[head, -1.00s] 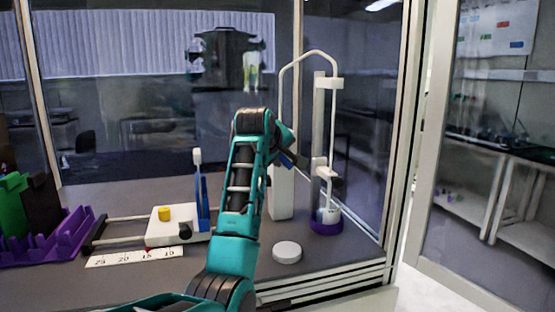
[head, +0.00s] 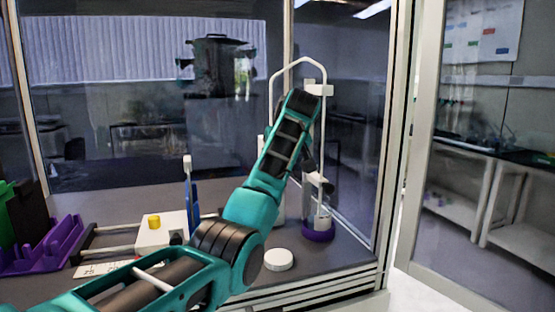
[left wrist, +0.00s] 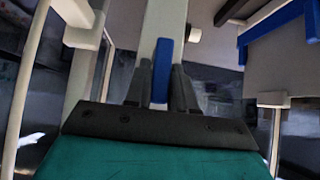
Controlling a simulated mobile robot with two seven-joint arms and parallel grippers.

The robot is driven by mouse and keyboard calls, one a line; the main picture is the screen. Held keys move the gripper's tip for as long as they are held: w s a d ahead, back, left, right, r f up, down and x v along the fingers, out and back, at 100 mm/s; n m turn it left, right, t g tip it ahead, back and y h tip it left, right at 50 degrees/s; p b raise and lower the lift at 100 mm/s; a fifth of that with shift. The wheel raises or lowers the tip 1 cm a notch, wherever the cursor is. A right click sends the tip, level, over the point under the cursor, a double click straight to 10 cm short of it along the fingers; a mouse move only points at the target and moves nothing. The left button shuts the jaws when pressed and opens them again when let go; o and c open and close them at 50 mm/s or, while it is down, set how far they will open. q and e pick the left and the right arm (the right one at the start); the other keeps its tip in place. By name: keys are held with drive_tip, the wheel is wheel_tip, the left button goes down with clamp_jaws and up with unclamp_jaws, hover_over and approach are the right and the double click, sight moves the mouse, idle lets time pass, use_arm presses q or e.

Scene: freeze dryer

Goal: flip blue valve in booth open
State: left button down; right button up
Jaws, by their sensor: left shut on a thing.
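The blue valve handle (left wrist: 161,72) stands upright between my left gripper's fingers in the left wrist view. It is set against a pale column (left wrist: 165,18). My left gripper (left wrist: 161,90) is shut on this handle. In the head view my teal left arm reaches into the booth from the lower left. Its wrist is in front of the stand with a white looped tube (head: 272,85), and it hides the valve there. The gripper end is mostly hidden too. My right gripper is not in view.
A purple-based glass vessel (head: 318,230) stands beside the column. A round white lid (head: 279,260) lies in front. A white device with a yellow knob (head: 154,221), a blue upright piece (head: 192,203) and a purple rack (head: 45,248) are at left. Glass walls close the booth behind.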

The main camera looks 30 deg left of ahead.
use_arm(q)
drive_tip(key=shift+f, duration=0.15)
idle(0.3)
drive_tip(key=c, duration=1)
unclamp_jaws()
drive_tip(key=shift+c, duration=0.2)
drive_tip(key=b+v, duration=0.1)
drive_tip(key=v, duration=1.2)
drive_tip(key=shift+w, duration=0.15)
drive_tip(key=shift+d, duration=0.1)
